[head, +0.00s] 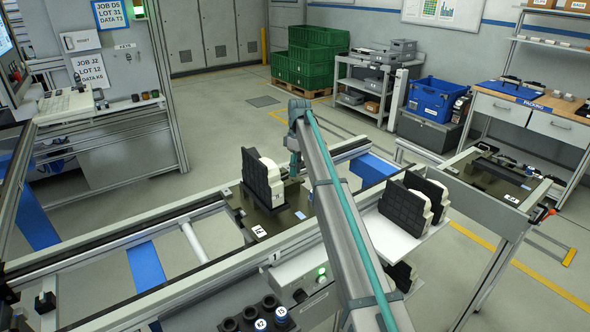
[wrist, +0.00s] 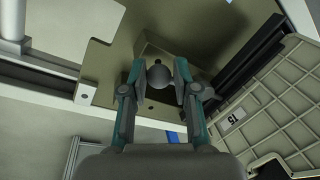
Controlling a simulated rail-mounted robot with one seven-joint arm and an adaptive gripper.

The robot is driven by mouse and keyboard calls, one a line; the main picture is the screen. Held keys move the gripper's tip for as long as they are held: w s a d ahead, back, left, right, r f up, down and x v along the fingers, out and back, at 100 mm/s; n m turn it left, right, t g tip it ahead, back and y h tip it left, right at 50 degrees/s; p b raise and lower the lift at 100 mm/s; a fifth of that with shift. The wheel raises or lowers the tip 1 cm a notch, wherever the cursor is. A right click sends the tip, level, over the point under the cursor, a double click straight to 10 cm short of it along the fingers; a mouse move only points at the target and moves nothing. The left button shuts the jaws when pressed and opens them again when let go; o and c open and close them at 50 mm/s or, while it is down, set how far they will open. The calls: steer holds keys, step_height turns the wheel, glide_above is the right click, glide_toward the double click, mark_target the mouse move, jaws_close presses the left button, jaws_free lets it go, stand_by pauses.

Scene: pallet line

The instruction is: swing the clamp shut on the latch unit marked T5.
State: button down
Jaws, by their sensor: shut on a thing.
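In the wrist view my gripper (wrist: 158,70) has its two fingers closed on a round grey knob (wrist: 158,77), which sits between the fingertips above a dark olive plate (wrist: 112,58). A small tilted label (wrist: 233,119) that seems to read T5 shows on the cream ribbed part (wrist: 285,100) to the right. A dark bar (wrist: 245,58) runs between the plate and that part. In the head view a black-and-cream block (head: 256,180) stands on the pallet (head: 240,216).
More black-and-cream blocks (head: 405,205) stand on a white shelf (head: 392,240) right of my arm. The conveyor's front rail (head: 215,265) runs below the pallet. A second plate (head: 490,180) with dark parts lies farther right. Round holders (head: 250,312) stand at the front.

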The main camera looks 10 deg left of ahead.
steer(key=c, duration=1.2)
jaws_free()
steer(key=shift+a+r, duration=0.15)
steer(key=shift+a, duration=0.35)
steer(key=o, duration=0.4)
steer(key=shift+s+a, duration=0.15)
steer(key=shift+a, duration=0.15)
steer(key=shift+o, duration=0.2)
steer(key=shift+d, duration=0.35)
steer(key=shift+w+r, duration=0.2)
steer(key=shift+r, duration=0.15)
step_height(320, 180, up, 11)
steer(key=w, duration=0.2)
steer(key=shift+d, duration=0.15)
